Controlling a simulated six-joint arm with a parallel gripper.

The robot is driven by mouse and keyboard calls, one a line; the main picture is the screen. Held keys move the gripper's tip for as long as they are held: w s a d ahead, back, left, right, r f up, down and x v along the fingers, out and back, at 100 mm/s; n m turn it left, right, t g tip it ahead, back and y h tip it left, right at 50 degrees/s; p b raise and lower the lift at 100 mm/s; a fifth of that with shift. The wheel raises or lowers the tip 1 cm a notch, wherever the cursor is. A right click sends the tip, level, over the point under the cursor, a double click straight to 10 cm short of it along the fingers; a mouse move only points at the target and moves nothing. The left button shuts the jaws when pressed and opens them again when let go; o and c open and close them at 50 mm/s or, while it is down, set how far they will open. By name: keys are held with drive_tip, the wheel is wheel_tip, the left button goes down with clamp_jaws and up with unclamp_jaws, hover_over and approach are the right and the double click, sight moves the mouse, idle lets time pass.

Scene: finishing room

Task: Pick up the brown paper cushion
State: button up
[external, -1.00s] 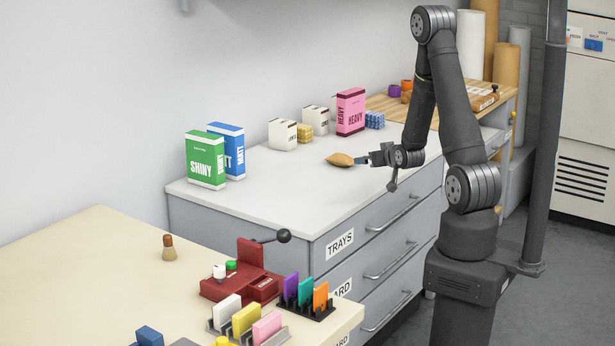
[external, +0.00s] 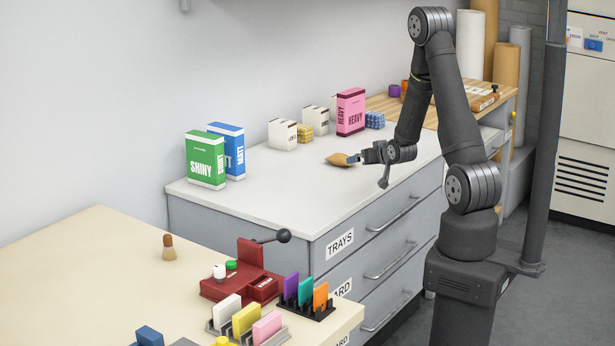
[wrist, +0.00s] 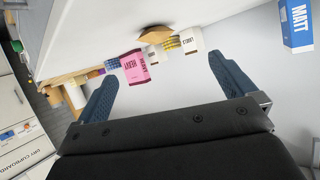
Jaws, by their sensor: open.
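The brown paper cushion (external: 337,160) lies on the white top of the drawer cabinet, near its middle. My gripper (external: 355,158) is at its right side in the external view, low over the top, with the fingertips at or very near the cushion's right end. In the wrist view the cushion (wrist: 168,33) shows at the top, beyond the fingertips and between their lines. The two blue fingers of my gripper (wrist: 162,67) are wide apart with nothing between them. Whether a fingertip touches the cushion I cannot tell.
Behind the cushion stand a pink HEAVY box (external: 350,112), white boxes (external: 283,134) and small patterned blocks (external: 305,134). Green SHINY (external: 206,160) and blue MATT (external: 232,146) boxes stand to the left. The cabinet top (external: 290,205) in front of the cushion is clear.

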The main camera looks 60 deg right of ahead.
drive_tip(key=w, duration=0.2)
drive_tip(key=w+d+f+m+g+y, duration=0.1)
drive_tip(key=w, duration=0.2)
drive_tip(key=w+g, duration=0.1)
drive_tip(key=w, duration=0.2)
drive_tip(key=shift+w+d+f+m+y, duration=0.2)
drive_tip(key=shift+d+f+m+y, duration=0.1)
drive_tip(key=shift+d+m+y, duration=0.1)
drive_tip(key=w+g, duration=0.1)
drive_tip(key=w+d+m+g, duration=0.1)
drive_tip(key=w, duration=0.1)
drive_tip(key=w+r+m, duration=0.1)
drive_tip(key=w, duration=0.1)
drive_tip(key=shift+w+d+g+y, duration=0.2)
drive_tip(key=shift+g+y, duration=0.1)
drive_tip(key=shift+g, duration=0.1)
drive_tip(key=w+d+r+m+g, duration=0.1)
drive_tip(key=w+r+m+g, duration=0.2)
drive_tip(key=m+g, duration=0.3)
drive_tip(key=m, duration=0.1)
approach(340, 157)
drive_tip(key=shift+h, duration=0.4)
drive_tip(key=x, duration=1)
drive_tip(key=shift+w+a+f, duration=0.1)
drive_tip(key=c, duration=0.7)
